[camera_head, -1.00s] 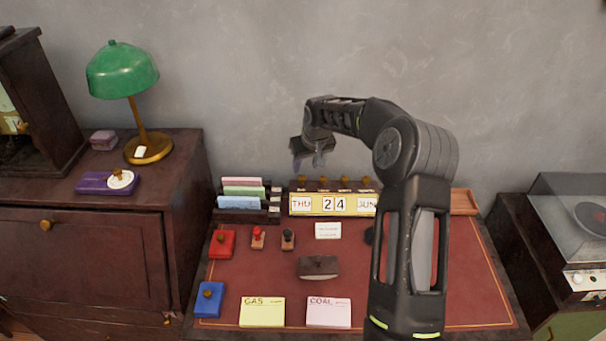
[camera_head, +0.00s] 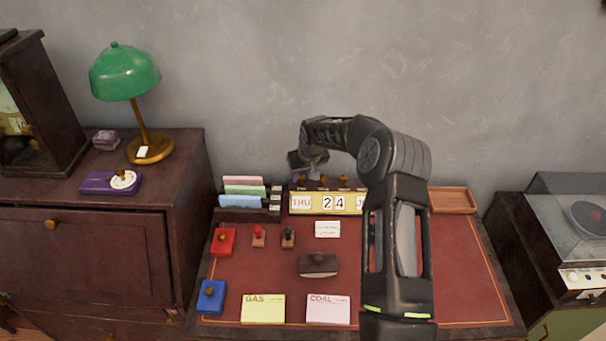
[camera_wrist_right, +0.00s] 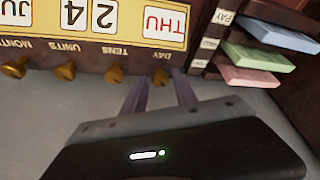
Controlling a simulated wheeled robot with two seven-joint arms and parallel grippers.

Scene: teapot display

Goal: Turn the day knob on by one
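The calendar (camera_head: 320,213) stands at the back of the red desk and reads THU and 24, with the month partly hidden by my right arm. In the right wrist view it appears upside down, and the THU card (camera_wrist_right: 165,20) sits above the label DAY. The brass day knob (camera_wrist_right: 160,76) shows between the two fingertips of my right gripper (camera_wrist_right: 160,80). The fingers are spread, with the knob's tip near them; I cannot tell whether they touch it. In the head view the right gripper (camera_head: 307,168) is over the calendar's left end. My left gripper is out of view.
Other knobs sit beside it: tens (camera_wrist_right: 114,74), units (camera_wrist_right: 66,72) and month (camera_wrist_right: 14,69). A card rack (camera_head: 240,208) stands just left of the calendar. Stamps, a blotter (camera_head: 318,265) and GAS and COAL cards lie on the desk.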

